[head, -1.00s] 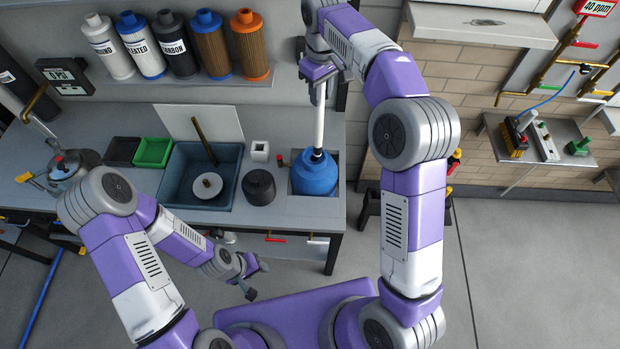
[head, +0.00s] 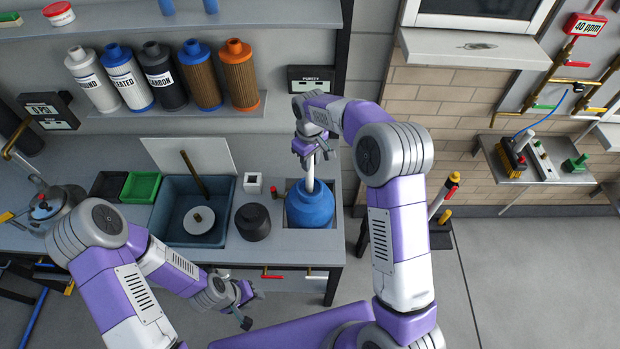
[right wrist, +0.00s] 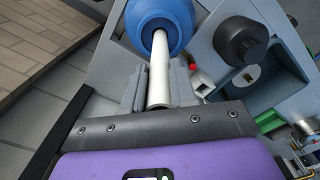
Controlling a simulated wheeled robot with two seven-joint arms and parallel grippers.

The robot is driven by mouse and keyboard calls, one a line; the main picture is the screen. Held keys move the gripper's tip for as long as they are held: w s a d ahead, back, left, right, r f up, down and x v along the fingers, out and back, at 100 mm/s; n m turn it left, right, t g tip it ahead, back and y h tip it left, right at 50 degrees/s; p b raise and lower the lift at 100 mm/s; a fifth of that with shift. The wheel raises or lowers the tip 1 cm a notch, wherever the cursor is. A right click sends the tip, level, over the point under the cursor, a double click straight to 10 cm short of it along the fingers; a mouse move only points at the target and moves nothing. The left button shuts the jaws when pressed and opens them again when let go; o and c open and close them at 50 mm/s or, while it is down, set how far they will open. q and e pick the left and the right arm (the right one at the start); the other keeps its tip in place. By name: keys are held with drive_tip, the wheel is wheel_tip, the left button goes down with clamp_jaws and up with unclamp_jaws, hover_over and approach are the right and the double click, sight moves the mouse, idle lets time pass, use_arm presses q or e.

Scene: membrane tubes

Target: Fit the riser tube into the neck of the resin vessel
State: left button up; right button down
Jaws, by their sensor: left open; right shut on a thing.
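The blue resin vessel (head: 309,207) stands in a recess at the bench's right end; it also shows in the right wrist view (right wrist: 185,14). My right gripper (head: 310,152) is above it, shut on the white riser tube (head: 310,174). In the right wrist view the tube (right wrist: 160,66) runs between the fingers to the vessel's dark neck opening. Its far end is at or inside the neck; how deep is hidden. The tube looks near upright in the head view. My left gripper (head: 252,308) is open and empty, low in front of the bench.
A black round cap (head: 253,222), a white square block (head: 253,183) and a sink (head: 170,228) with a white disc and rod are left of the vessel. Filter cartridges (head: 160,75) line a shelf behind. A purity display (head: 310,80) is on the wall behind my right gripper.

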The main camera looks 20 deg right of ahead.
sight(310, 178)
wheel_tip(310, 178, down, 9)
drive_tip(key=shift+w, duration=0.1)
idle(0.3)
drive_tip(key=shift+f+b, duration=0.55)
drive_tip(key=shift+f, duration=0.1)
drive_tip(key=c, duration=0.9)
unclamp_jaws()
drive_tip(key=shift+r, duration=0.1)
drive_tip(key=shift+r+p, duration=0.4)
wheel_tip(310, 178, up, 12)
drive_tip(key=shift+r, duration=0.2)
